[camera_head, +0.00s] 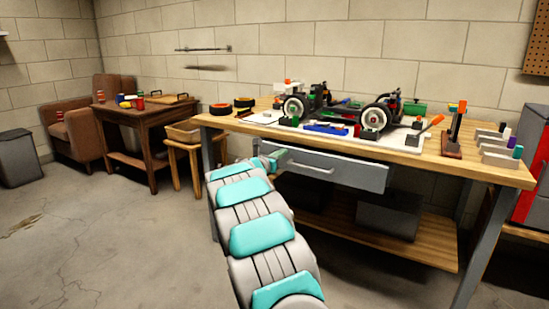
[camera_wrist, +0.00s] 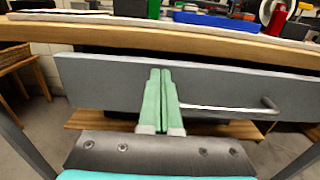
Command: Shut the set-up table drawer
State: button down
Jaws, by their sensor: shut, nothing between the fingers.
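The set-up table (camera_head: 490,172) has a light wooden top and grey legs. Its grey drawer front (camera_head: 345,172) sits under the top's front edge and appears to stand out a little. A dark gap shows above the drawer front (camera_wrist: 100,80) in the wrist view. Its bar handle (camera_head: 306,166) is right of my gripper (camera_head: 281,157); the handle (camera_wrist: 235,108) also shows in the wrist view. My gripper's green fingers (camera_wrist: 161,72) are together and empty, pointing at the drawer front left of the handle. I cannot tell whether they touch it. The drawer's inside is hidden.
A model car (camera_head: 335,108) and several small parts stand on the tabletop above the drawer. A lower shelf (camera_head: 420,242) holds dark bins. A wooden stool (camera_head: 185,150) and a brown desk (camera_head: 140,125) stand left. The floor at the left is open.

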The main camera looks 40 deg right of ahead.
aim_at(287, 147)
jog(key=shift+w+d, duration=0.2)
jog(key=shift+d, duration=0.35)
jog(key=shift+p+x, duration=1.35)
jog(key=shift+x, duration=1)
jog(key=shift+r, duration=0.35)
